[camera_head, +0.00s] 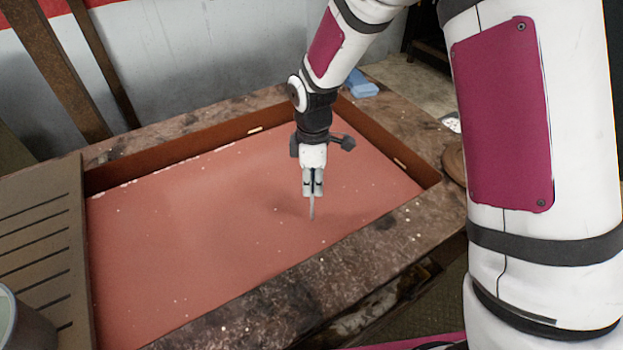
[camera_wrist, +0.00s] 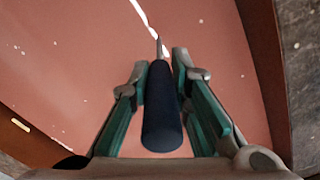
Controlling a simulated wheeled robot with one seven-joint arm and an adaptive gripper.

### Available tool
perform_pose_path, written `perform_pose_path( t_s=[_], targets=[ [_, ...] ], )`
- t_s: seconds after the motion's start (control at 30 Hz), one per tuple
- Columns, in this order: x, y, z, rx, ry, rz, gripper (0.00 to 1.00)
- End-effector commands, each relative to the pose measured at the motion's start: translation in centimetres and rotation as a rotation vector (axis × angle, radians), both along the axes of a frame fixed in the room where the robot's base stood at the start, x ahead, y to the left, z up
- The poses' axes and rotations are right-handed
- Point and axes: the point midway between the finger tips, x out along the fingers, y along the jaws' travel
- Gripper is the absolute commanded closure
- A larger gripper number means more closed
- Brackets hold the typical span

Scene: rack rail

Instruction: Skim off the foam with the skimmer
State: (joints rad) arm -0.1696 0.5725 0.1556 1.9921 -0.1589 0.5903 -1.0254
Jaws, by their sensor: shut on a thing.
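My gripper (camera_head: 312,188) is shut on the skimmer and points down over the right half of a wide basin of reddish liquid (camera_head: 200,240). The skimmer shows in the head view as a short thin grey rod (camera_head: 312,209) below the fingers. In the wrist view its dark handle (camera_wrist: 162,112) lies between the two finger pads, with a thin shaft beyond. The skimmer's head cannot be made out; I cannot tell whether it is under the surface. White foam flecks are scattered on the liquid, with a pale streak (camera_wrist: 150,33) near the shaft in the wrist view.
A stained stone-like rim (camera_head: 270,318) and brown inner walls (camera_head: 190,147) surround the basin. A slotted board (camera_head: 45,235) stands at the left, with part of a grey vessel (camera_head: 28,325) in front. A blue block (camera_head: 361,84) lies on the far right rim.

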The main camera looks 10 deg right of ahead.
Motion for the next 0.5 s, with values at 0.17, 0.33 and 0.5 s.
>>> perform_pose_path(
  t_s=[0.17, 0.33, 0.5],
  targets=[
    [0.0, 0.0, 0.6, 0.001, -0.001, -0.001, 1.0],
    [0.0, 0.0, 2.2, 0.001, -0.002, -0.002, 1.0],
    [0.0, 0.0, 3.7, 0.001, -0.003, -0.001, 1.0]
  ],
)
